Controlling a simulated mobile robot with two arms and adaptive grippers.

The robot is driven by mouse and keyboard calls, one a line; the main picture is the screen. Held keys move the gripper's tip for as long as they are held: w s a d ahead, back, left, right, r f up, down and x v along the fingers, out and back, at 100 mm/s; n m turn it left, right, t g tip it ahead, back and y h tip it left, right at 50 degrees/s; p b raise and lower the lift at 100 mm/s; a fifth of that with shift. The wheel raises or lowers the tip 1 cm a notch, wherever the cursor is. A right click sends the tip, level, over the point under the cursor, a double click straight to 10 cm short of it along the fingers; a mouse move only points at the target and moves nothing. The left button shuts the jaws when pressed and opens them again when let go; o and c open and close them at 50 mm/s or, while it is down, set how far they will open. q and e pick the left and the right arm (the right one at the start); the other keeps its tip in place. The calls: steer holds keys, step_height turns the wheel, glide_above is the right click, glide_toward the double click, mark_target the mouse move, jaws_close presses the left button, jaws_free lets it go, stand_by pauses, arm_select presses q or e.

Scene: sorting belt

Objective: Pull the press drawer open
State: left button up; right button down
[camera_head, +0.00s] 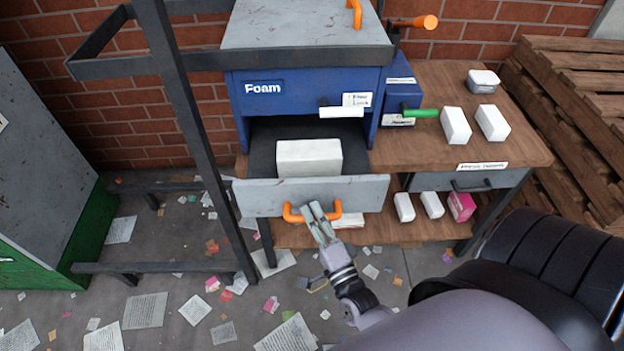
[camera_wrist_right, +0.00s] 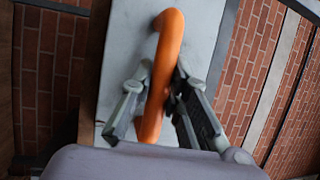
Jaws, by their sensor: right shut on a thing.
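The press drawer (camera_head: 255,196) is a grey-fronted drawer under the blue press (camera_head: 300,98) labelled Foam. It stands pulled out, with a white block (camera_head: 309,158) lying inside on the dark drawer floor. Its orange handle (camera_head: 291,214) is on the front face. My right gripper (camera_head: 318,211) is at the handle, shut on it. In the right wrist view the orange handle (camera_wrist_right: 162,75) runs between the two fingers of the right gripper (camera_wrist_right: 158,100). My left gripper is not in view.
A wooden bench (camera_head: 440,76) to the right carries white blocks (camera_head: 455,126) and has a grey drawer (camera_head: 461,181). A dark metal frame (camera_head: 185,110) stands at the left. White blocks and a pink box (camera_head: 461,206) lie on the lower shelf. Papers litter the floor.

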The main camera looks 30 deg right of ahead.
steer(key=shift+s+a, duration=0.3)
steer(key=shift+s, duration=0.2)
steer(key=c, duration=1.5)
jaws_free()
steer(key=shift+c, duration=0.2)
steer(key=v, duration=1.2)
steer(key=shift+f, duration=0.1)
